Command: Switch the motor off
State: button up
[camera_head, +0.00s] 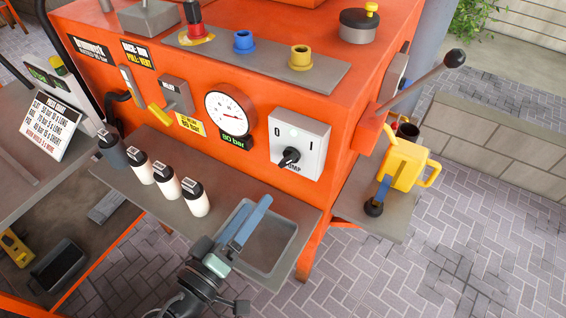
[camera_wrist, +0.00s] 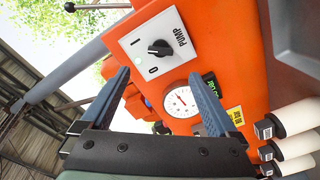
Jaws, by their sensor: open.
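The pump switch is a pale box (camera_head: 299,146) marked 0, I and PUMP on the orange machine's front. Its black knob (camera_head: 289,157) also shows in the wrist view (camera_wrist: 160,47). I cannot tell for sure which mark the knob points to. A small pale green spot sits above the knob in the head view. My gripper (camera_head: 247,222), with blue-grey fingers, is open and empty, below and left of the switch, apart from it. In the wrist view the switch lies beyond the fingertips (camera_wrist: 160,73), with the knob between and above them.
A pressure gauge (camera_head: 230,113) with a green display reading 80 bar is left of the switch. White bottles (camera_head: 168,181) stand on the shelf, beside a grey tray (camera_head: 287,238) under my gripper. A long lever (camera_head: 421,82) and yellow jug (camera_head: 404,164) are at the right.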

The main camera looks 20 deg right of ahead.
aim_at(285, 164)
jog(key=p+x, duration=0.2)
jog(key=x, duration=1)
jog(key=shift+w+p, duration=0.2)
jog(key=shift+p, duration=0.15)
jog(key=c, duration=1.4)
